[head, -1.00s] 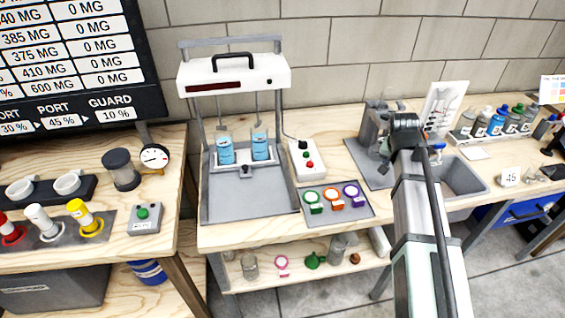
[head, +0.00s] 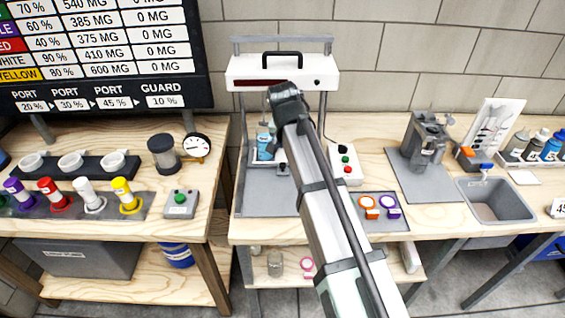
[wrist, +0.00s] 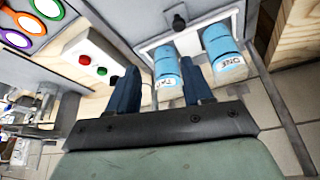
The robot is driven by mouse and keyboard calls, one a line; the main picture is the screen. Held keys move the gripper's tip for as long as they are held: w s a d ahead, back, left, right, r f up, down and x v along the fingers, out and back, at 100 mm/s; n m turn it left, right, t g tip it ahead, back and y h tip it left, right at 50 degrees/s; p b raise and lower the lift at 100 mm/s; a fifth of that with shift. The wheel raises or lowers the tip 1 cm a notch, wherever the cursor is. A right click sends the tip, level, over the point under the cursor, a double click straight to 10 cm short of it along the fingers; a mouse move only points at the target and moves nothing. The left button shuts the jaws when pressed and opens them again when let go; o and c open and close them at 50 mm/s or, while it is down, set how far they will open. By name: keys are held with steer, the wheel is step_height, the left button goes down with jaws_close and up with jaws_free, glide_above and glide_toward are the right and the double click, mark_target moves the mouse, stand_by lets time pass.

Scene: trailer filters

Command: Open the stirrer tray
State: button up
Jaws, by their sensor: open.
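The stirrer (head: 315,72) is a white machine with a black handle on a grey frame. Its pale tray (wrist: 207,18) holds two blue-filled cylinders, one labelled ONE (wrist: 224,52) and another (wrist: 168,75) beside it. The tray has a small dark knob (wrist: 179,22) on its edge. In the head view my arm covers much of the tray and one cylinder; the other cylinder (head: 264,150) shows to its left. My gripper (wrist: 158,66) is open and empty, with its dark blue fingers apart, near the cylinders and back from the knob. Its fingertips are hidden in the head view.
A white box with red and green buttons (head: 346,166) stands right of the stirrer. A grey mat (head: 390,224) with coloured rings lies in front of it. The coffee-machine-like grey device (head: 425,145) and sink (head: 495,200) are further right. The grey base plate (head: 252,200) is clear in front.

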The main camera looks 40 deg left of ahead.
mark_target(283, 164)
steer(key=a+f, duration=0.1)
steer(key=f, duration=0.3)
steer(key=w+a+f, duration=0.1)
steer(key=a+f, duration=0.1)
steer(key=f, duration=0.2)
steer(key=a+f, duration=0.2)
steer(key=f, duration=0.2)
steer(key=shift+w+f, duration=0.1)
steer(key=shift+w, duration=0.2)
jaws_close()
stand_by(0.4)
